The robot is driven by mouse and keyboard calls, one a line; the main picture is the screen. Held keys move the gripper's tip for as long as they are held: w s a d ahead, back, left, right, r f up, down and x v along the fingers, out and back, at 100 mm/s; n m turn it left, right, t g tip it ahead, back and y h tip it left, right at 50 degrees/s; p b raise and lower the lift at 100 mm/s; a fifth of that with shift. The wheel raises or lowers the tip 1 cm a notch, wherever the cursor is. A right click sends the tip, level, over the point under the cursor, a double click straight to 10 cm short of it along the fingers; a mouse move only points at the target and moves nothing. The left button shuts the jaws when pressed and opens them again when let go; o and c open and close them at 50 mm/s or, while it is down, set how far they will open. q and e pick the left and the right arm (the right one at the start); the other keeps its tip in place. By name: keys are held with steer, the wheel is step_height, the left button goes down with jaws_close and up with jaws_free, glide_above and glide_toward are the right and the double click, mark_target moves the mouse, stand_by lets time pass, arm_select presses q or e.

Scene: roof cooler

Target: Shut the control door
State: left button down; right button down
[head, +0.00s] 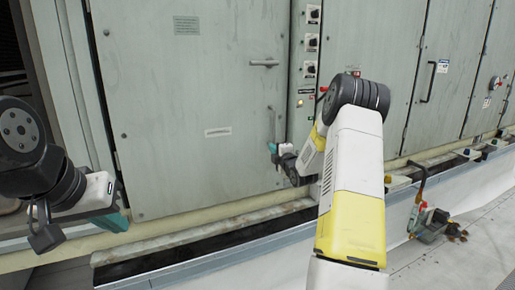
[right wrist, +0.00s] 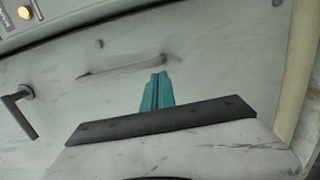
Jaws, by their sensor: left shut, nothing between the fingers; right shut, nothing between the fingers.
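The control door is most likely the large grey-green panel door (head: 190,100) at the left of the head view; its surface also fills much of the right wrist view (right wrist: 215,75). It has a lever handle (head: 264,63) and a lower upright bar handle (head: 272,123). The door looks nearly flush with its frame; I cannot tell if a small gap remains. My right gripper (head: 272,150) is shut and empty, close to the door's right edge below the bar; its teal fingers show in the wrist view (right wrist: 157,90). Contact is unclear. My left gripper (head: 118,222) is shut near the door's lower left.
A narrow control strip (head: 308,45) with knobs and a lit yellow lamp runs right of the door. More cabinet doors (head: 455,65) stand further right. A ledge (head: 200,232) runs below the door. A red-handled device (head: 428,222) sits at the lower right.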

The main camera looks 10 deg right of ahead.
steer(key=s+d, duration=0.1)
steer(key=s, duration=0.7)
steer(key=s+a+r+m+g+h, duration=0.1)
steer(key=s+a+r+m+g, duration=0.3)
steer(key=s, duration=0.3)
steer(key=s+a+r+m+g+h, duration=0.1)
steer(key=s+a+r+m+g, duration=0.1)
steer(key=s+a+r+m, duration=0.3)
steer(key=s+a+m+g+y, duration=0.1)
steer(key=s+a+m+g, duration=0.2)
steer(key=s, duration=1)
steer(key=s+a+m+g+y, duration=0.1)
steer(key=s+a+m, duration=0.4)
steer(key=s, duration=0.9)
steer(key=shift+s+a+f+m+g+y, duration=0.2)
steer(key=shift+a+f+m+g+y, duration=0.15)
steer(key=shift+m+g, duration=0.45)
